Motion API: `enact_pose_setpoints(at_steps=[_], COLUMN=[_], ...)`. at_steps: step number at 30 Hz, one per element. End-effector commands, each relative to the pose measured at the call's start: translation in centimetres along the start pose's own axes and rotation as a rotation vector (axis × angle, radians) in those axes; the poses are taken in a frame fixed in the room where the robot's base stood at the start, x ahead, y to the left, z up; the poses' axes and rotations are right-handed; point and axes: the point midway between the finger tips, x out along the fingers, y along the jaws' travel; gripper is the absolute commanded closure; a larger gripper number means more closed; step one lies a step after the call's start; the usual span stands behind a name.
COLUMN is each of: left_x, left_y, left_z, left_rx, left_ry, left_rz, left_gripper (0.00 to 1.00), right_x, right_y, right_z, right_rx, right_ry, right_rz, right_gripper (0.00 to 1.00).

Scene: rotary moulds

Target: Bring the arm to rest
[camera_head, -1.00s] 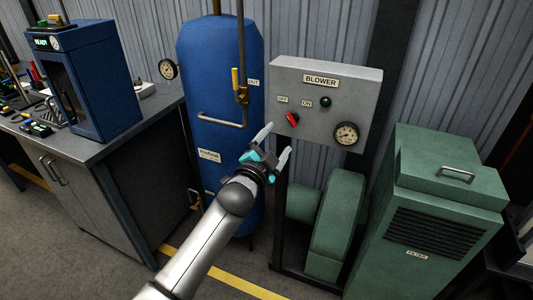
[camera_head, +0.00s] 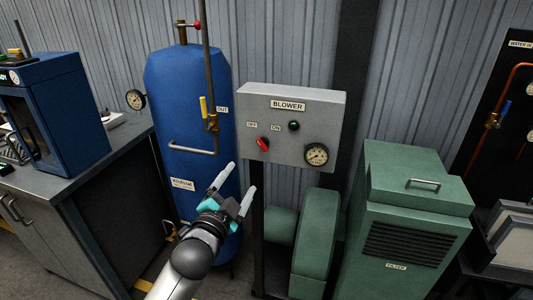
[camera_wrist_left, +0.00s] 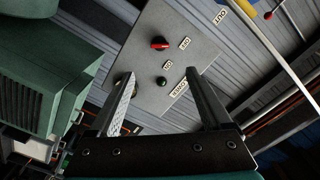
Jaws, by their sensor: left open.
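My left gripper (camera_head: 237,188) is open and empty, below and to the left of the blower panel. Its fingers point up at the blue tank and panel, apart from both in the head view. The grey blower panel (camera_head: 290,100) has a red switch (camera_head: 263,144) by the OFF label, a dark green lamp or button and a round gauge (camera_head: 316,154). In the left wrist view the open fingers (camera_wrist_left: 165,85) frame the panel (camera_wrist_left: 192,42), with the red switch (camera_wrist_left: 160,43) beyond them. My right gripper is in neither view.
The blue tank (camera_head: 185,105) with pipes and a yellow-handled valve (camera_head: 204,107) stands at left. A bench (camera_head: 90,165) holds a blue cabinet (camera_head: 62,120). The green blower (camera_head: 316,240) and green filter box (camera_head: 410,210) stand at right. A dark water panel (camera_head: 505,120) is at the far right.

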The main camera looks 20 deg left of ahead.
Motion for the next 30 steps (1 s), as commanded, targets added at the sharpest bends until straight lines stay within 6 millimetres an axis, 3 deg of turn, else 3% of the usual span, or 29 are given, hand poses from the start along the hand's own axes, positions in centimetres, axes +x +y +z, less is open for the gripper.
enact_pose_setpoints(at_steps=[5,8,10,14,17,23,30], left_x=[-0.1,-0.7,-1.7,-4.9,-8.4,-17.9,-32.7], left_y=[2.2,6.3,10.2,17.6,23.0,32.6,41.5], left_z=[2.0,5.6,8.9,15.1,19.4,26.7,32.7], left_rx=[-0.024,-0.069,-0.114,-0.200,-0.264,-0.378,-0.490], left_ry=[-0.039,-0.112,-0.183,-0.328,-0.444,-0.689,-1.002], left_rz=[0.039,0.110,0.174,0.292,0.375,0.522,0.664], left_gripper=[0.18,0.18,0.18,0.18,0.18,0.18,0.18], right_x=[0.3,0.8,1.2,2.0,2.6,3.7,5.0], right_y=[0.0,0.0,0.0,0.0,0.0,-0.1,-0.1], right_z=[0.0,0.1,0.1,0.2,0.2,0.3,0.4], right_rx=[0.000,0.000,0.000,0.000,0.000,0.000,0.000], right_ry=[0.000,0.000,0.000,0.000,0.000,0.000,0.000], right_rz=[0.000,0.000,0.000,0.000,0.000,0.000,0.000], right_gripper=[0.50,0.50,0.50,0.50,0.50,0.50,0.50])
